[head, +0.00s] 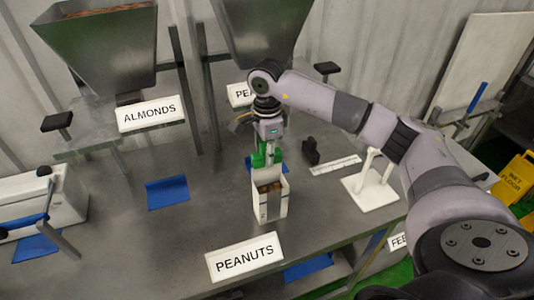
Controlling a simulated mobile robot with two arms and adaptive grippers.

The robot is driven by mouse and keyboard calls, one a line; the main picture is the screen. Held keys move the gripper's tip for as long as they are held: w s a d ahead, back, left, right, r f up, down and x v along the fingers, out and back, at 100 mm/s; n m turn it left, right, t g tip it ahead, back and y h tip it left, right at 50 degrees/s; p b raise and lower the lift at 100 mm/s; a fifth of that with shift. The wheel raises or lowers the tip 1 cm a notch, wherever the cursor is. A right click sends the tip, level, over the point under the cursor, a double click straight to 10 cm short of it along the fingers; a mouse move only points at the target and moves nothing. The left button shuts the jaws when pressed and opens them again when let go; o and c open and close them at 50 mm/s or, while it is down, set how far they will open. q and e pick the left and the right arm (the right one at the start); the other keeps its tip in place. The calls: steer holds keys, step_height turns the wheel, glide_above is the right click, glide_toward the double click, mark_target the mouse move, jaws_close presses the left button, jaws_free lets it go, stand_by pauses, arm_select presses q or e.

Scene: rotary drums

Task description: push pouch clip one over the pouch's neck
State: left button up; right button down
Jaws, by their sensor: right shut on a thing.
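My right gripper (268,142) hangs near the middle of the head view, pointing down. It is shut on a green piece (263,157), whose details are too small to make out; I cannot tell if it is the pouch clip. Just below it, a white, upright, box-like holder (280,208) stands on the bench, with a brownish top and a grey front. The green piece is at its back upper edge; I cannot tell if they touch. No neck of a pouch can be made out. My left gripper is not in view.
The grey bench (190,235) has free room left of the holder. A black block (311,152), a white strip (336,165) and a white stand (378,193) are to the right. A PEANUTS sign (244,257) is in front, a blue mat (167,193) left, hoppers (105,45) behind.

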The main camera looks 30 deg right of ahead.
steer(key=shift+f+b, duration=1.05)
steer(key=shift+f, duration=0.35)
steer(key=c, duration=1.4)
jaws_free()
steer(key=shift+o, duration=0.2)
steer(key=shift+r, duration=0.1)
step_height(320, 180, up, 12)
steer(key=shift+f, duration=0.1)
